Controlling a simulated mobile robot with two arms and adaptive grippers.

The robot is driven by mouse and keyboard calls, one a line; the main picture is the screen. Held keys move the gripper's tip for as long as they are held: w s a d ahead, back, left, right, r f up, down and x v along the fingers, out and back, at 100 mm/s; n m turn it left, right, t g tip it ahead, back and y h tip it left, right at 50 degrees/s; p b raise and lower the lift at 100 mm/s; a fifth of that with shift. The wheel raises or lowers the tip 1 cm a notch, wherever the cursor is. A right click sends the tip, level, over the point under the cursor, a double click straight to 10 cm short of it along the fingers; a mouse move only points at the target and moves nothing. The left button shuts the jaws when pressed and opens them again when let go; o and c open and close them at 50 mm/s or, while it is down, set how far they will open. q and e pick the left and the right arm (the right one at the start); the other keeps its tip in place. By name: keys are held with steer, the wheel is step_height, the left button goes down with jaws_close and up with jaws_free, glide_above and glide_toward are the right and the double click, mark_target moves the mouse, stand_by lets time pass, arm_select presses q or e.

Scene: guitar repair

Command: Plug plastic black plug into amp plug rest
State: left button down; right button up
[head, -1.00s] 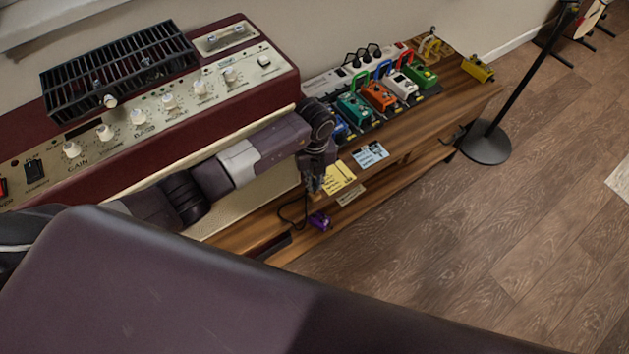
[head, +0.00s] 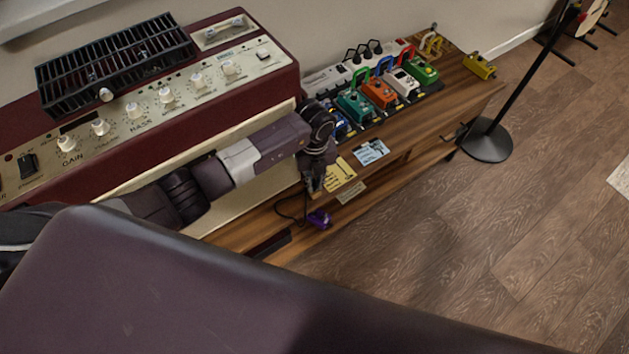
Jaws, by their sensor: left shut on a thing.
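My left gripper (head: 314,188) points down over the wooden bench, in front of the maroon amp (head: 180,105). It is shut on a small dark thing, mostly hidden by the fingers. A thin black cable (head: 278,208) loops beside the gripper, so this looks like the black plug, but its shape is not clear. The amp's front panel has white knobs and a black switch. I cannot tell which part is the plug rest. My right gripper is not in view.
A purple object (head: 319,219) lies just below the gripper. Yellow and blue notes (head: 371,152) lie to the right on the bench (head: 415,145). Several colored pedals (head: 380,94) and a white power strip (head: 335,75) stand behind. A black stand (head: 487,141) is on the floor.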

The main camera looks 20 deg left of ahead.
arm_select(q)
steer(key=shift+f, duration=0.25)
steer(key=c, duration=1.5)
jaws_free()
steer(key=shift+c, duration=0.2)
steer(key=shift+r+p, duration=1.1)
steer(key=shift+r, duration=0.25)
step_height(320, 180, up, 4)
steer(key=p, duration=0.3)
steer(key=shift+r, duration=0.1)
steer(key=shift+r+p, duration=0.65)
steer(key=shift+p, duration=0.2)
